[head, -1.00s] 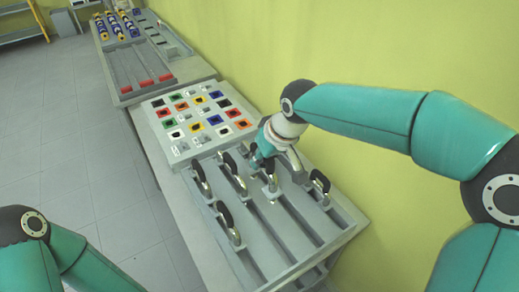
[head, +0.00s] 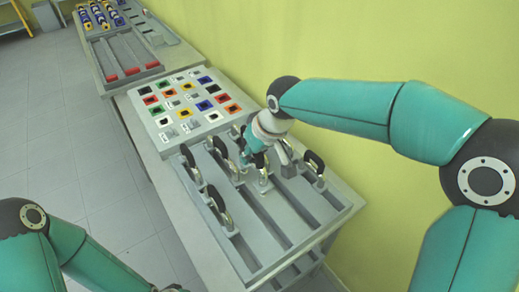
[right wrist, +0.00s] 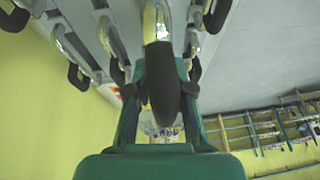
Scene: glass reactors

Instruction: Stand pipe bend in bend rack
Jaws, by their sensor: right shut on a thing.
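Several pipe bends, silver with black ends, stand upright in a grey slotted rack (head: 290,224). One is at the left (head: 191,163), one nearer the front (head: 218,207), one at the right (head: 314,168). My right gripper (head: 258,160) is over the rack's far middle part, pointing down. It is shut on a pipe bend (head: 264,180), whose black part (right wrist: 165,85) lies between the fingers (right wrist: 160,97) in the right wrist view. Whether this bend's foot touches the rack is unclear. My left gripper is out of view.
A panel with coloured square sockets (head: 160,116) lies beyond the slotted rack. Farther back is another tray with red blocks (head: 130,71). Standing bends crowd the held one. A yellow-green wall (head: 330,40) runs along the right side.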

